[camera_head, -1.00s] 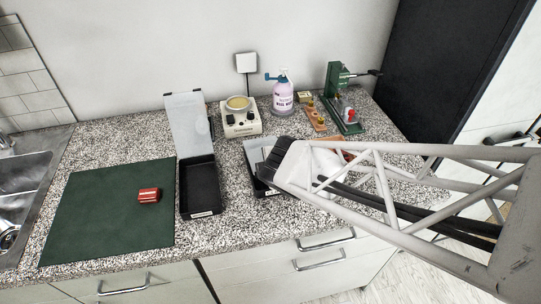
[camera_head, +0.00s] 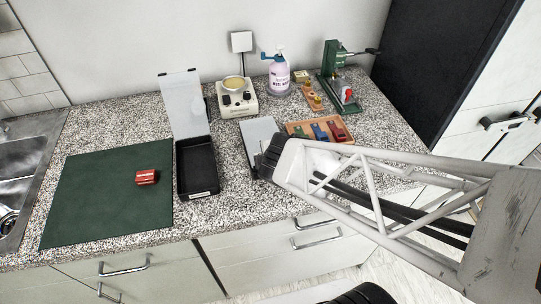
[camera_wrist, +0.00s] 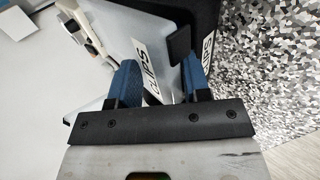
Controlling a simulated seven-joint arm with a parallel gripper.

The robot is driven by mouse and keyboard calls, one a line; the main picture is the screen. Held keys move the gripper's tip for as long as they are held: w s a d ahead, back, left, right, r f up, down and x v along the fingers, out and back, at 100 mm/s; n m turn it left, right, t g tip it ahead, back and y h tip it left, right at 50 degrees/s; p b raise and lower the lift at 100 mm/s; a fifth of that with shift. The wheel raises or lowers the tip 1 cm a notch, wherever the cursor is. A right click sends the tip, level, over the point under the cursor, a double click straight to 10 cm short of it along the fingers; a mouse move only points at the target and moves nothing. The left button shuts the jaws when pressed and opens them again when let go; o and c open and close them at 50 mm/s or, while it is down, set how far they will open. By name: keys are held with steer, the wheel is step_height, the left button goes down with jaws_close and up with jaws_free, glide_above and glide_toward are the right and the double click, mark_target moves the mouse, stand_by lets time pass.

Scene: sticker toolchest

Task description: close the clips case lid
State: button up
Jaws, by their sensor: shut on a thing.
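The clips case (camera_head: 246,160) stands on the counter, partly hidden behind my gripper (camera_head: 264,164). Its pale, translucent lid (camera_head: 259,132) is swung down over the dark base. In the wrist view the lid (camera_wrist: 138,25) and the black base (camera_wrist: 203,20) both show a CLIPS label. They look slightly angled to each other; whether the lid is fully down I cannot tell. My gripper's blue fingers (camera_wrist: 160,83) are on either side of the lid's front edge, by its black tab (camera_wrist: 179,44), and are shut on the lid.
Left of the clips case, a second black case (camera_head: 198,180) stands with its lid upright. A green mat (camera_head: 100,205) holds a red object (camera_head: 147,177). Behind are a dial device (camera_head: 237,103), a spray bottle (camera_head: 279,78) and a green press (camera_head: 331,70). A wooden tray (camera_head: 295,128) is close at the right.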

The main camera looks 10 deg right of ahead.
steer(key=o, duration=0.8)
steer(key=shift+s+f, duration=0.1)
steer(key=shift+f, duration=0.05)
steer(key=shift+c, duration=0.2)
steer(key=shift+r, duration=0.2)
